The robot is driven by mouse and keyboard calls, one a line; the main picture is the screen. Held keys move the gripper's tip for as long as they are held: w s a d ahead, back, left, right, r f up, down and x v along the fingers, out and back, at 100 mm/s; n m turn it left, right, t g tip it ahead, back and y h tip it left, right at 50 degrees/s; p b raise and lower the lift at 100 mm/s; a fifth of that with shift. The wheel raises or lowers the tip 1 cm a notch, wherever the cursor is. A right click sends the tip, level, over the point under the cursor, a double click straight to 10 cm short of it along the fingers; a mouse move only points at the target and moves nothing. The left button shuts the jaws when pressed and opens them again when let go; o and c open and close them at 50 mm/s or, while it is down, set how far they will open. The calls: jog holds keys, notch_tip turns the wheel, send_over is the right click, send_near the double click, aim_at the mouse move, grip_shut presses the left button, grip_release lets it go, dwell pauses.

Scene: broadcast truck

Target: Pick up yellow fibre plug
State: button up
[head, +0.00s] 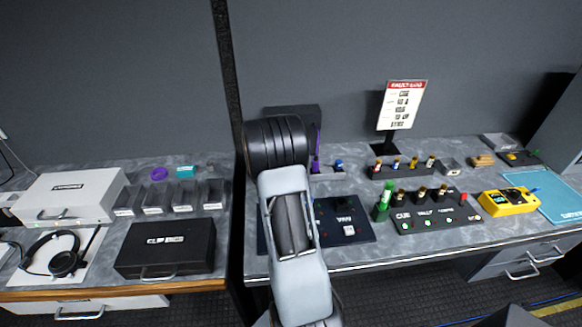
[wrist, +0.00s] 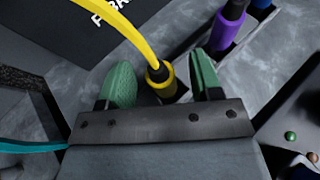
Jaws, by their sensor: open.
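The yellow fibre plug (wrist: 160,76) stands at the middle of the wrist view, with a thick yellow cable (wrist: 125,24) curving up and left from it. My gripper (wrist: 163,70) is open, with one green fingertip on each side of the plug. A gap shows on both sides, wider on the right. In the head view my arm hides the yellow plug and the gripper's fingers.
A purple plug (wrist: 228,28) stands close right of my gripper, also seen in the head view (head: 316,150), with a blue plug (head: 339,164) beside it. A dark panel (wrist: 80,20) lies beyond.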

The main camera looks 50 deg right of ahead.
jog(key=shift+w+d+f, duration=0.1)
jog(key=shift+d+f, duration=0.05)
jog(key=shift+d, duration=0.1)
jog(key=c, duration=1)
